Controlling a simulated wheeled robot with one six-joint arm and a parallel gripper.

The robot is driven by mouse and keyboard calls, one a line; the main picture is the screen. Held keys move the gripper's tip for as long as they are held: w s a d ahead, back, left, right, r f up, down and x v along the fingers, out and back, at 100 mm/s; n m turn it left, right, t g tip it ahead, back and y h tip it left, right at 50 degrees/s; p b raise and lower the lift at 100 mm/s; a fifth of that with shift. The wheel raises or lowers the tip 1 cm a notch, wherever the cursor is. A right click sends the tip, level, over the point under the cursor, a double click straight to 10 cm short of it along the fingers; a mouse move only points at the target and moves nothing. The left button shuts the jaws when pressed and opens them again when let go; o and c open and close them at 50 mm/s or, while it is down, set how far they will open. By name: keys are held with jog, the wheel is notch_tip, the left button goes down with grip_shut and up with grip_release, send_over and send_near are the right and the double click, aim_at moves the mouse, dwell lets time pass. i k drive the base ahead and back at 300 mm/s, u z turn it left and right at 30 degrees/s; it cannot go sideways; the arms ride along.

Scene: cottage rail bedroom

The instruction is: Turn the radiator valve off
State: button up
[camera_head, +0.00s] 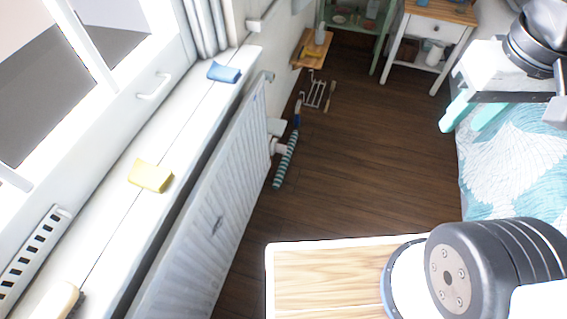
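A white panel radiator (213,215) runs along the left wall below the window sill. At its far end a small white fitting (279,146) sticks out near a striped item; it looks like the radiator valve, but it is too small to read its setting. My gripper (474,119) is at the upper right, over the bed side, with its two teal fingers apart and nothing seen between them. It is well to the right of the radiator and not touching the valve.
A yellow sponge (151,176) and a blue cloth-like item (224,72) lie on the sill (112,221). A teal-striped item (286,161) is beside the valve. A white nightstand (426,37) stands at the back. The wooden floor (360,165) between radiator and bed (505,165) is clear.

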aim_at(281, 148)
jog(key=u, duration=0.2)
jog(key=i, duration=0.95)
jog(key=z, duration=0.1)
